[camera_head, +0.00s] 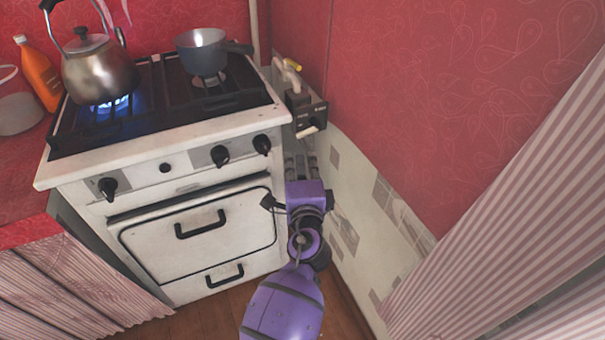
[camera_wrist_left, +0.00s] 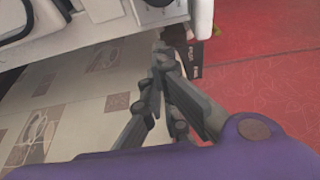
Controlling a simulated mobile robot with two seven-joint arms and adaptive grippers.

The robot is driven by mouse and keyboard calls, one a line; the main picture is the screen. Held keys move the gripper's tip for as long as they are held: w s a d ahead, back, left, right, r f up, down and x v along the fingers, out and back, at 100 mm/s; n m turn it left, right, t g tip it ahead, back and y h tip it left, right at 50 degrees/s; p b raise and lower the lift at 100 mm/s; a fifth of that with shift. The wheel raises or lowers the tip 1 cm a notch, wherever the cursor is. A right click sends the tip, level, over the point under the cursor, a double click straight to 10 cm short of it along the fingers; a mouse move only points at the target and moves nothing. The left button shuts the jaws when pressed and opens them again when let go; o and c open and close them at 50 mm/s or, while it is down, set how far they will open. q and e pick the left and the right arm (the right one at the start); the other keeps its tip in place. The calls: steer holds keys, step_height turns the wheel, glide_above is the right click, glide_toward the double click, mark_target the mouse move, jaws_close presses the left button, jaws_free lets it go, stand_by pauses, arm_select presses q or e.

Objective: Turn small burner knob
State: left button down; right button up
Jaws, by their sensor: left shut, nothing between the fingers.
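Which one is the small burner knob I cannot tell. My left gripper (camera_head: 300,163) is shut and empty, in the gap between the stove's right side and the wall, to the right of the right knob and apart from it. In the left wrist view its closed fingers (camera_wrist_left: 162,52) point toward the stove's edge. My right gripper is not in view.
A kettle (camera_head: 97,72) stands over a blue flame on the left. A grey saucepan (camera_head: 202,50) sits at the back right. A dark box (camera_head: 306,108) is beside the stove by the red wall (camera_head: 450,90). A striped curtain (camera_head: 500,220) is at right. An orange bottle (camera_head: 39,72) stands left.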

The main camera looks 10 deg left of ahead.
mark_target(263, 146)
arm_select(q)
steer(key=shift+a+p, duration=0.65)
steer(key=shift+a, duration=1.3)
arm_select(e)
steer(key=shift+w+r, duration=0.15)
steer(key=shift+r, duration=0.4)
arm_select(q)
steer(key=shift+w, duration=0.1)
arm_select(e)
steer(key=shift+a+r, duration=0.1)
